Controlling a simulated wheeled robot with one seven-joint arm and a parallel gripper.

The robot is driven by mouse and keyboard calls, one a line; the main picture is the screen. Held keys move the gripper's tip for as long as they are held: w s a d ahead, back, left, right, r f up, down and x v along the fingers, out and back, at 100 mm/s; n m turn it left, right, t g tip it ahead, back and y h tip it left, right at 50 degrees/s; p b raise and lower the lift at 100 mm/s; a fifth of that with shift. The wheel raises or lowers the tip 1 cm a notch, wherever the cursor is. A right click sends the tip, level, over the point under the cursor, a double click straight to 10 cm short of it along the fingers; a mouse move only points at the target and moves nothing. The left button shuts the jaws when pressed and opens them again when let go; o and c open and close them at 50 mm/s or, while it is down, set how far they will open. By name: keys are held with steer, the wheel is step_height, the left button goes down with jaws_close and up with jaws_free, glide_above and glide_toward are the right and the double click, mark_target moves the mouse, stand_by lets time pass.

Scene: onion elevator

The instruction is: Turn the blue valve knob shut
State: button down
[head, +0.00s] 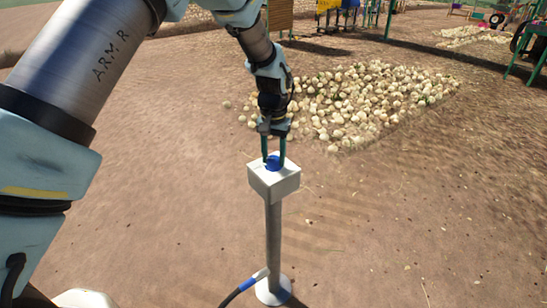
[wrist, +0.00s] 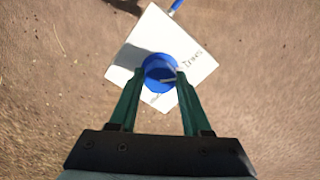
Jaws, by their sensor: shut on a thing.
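The blue valve knob (head: 273,162) sits on top of a white box (head: 274,182) on a grey metal post. My gripper (head: 273,157) points down over the box. In the wrist view its two green fingers (wrist: 160,78) are shut on the knob, one on each side. The fingers partly hide the knob's sides.
The post (head: 273,240) stands on a round white base (head: 273,291), with a blue and black hose (head: 245,285) joined low on it. A pile of onions (head: 350,100) lies on the ground behind. Green-framed machinery (head: 530,45) stands at the far right. Bare soil surrounds the post.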

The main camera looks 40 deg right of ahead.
mark_target(273, 158)
steer(key=shift+n, duration=1.1)
steer(key=shift+c, duration=1.8)
jaws_free()
step_height(273, 158, up, 11)
steer(key=b, duration=0.2)
steer(key=shift+f, duration=0.1)
